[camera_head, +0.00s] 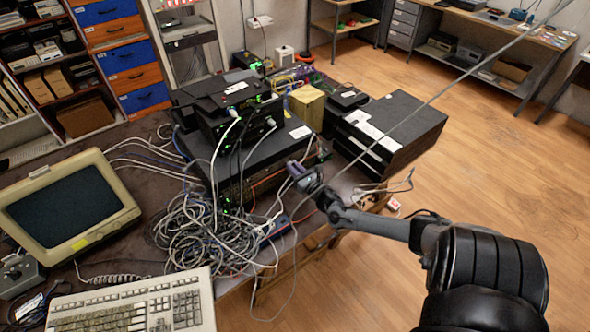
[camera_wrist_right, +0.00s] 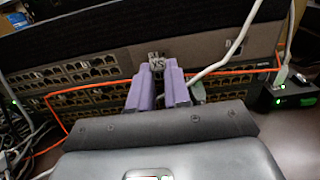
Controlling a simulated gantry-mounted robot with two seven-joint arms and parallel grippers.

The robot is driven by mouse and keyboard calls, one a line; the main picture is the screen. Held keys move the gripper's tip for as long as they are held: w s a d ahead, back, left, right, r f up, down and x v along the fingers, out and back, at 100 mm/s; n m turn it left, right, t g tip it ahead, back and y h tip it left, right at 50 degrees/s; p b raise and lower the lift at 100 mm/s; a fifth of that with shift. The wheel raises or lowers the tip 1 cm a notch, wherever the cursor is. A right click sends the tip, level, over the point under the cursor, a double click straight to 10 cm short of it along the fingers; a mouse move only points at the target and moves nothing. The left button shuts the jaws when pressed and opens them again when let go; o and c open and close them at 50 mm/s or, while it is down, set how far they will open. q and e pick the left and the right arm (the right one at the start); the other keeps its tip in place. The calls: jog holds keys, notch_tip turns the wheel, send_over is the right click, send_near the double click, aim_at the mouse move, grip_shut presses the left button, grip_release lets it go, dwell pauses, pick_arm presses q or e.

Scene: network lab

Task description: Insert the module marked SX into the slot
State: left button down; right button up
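My right gripper (camera_head: 303,178) reaches in from the right at the front of the dark network switch (camera_head: 262,163). In the right wrist view its two purple fingers (camera_wrist_right: 158,78) close on both sides of a small grey module (camera_wrist_right: 156,62) with a light, upside-down marking that looks like SX. The module points at the switch's front panel (camera_wrist_right: 215,50), at or just in front of it. I cannot tell how far it is in, and the slot behind it is hidden. My left gripper is not in view.
A white cable (camera_wrist_right: 228,50) and an orange cable (camera_wrist_right: 95,84) run close to the fingers. A cable tangle (camera_head: 210,230) lies left of the gripper. Rows of ports (camera_wrist_right: 70,74) line the switches. Black boxes (camera_head: 388,130) stand behind on the right. A monitor (camera_head: 70,207) and keyboard (camera_head: 140,305) are left.

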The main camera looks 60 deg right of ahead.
jog(key=o, duration=0.5)
jog(key=p+v, duration=0.2)
jog(key=v, duration=0.9)
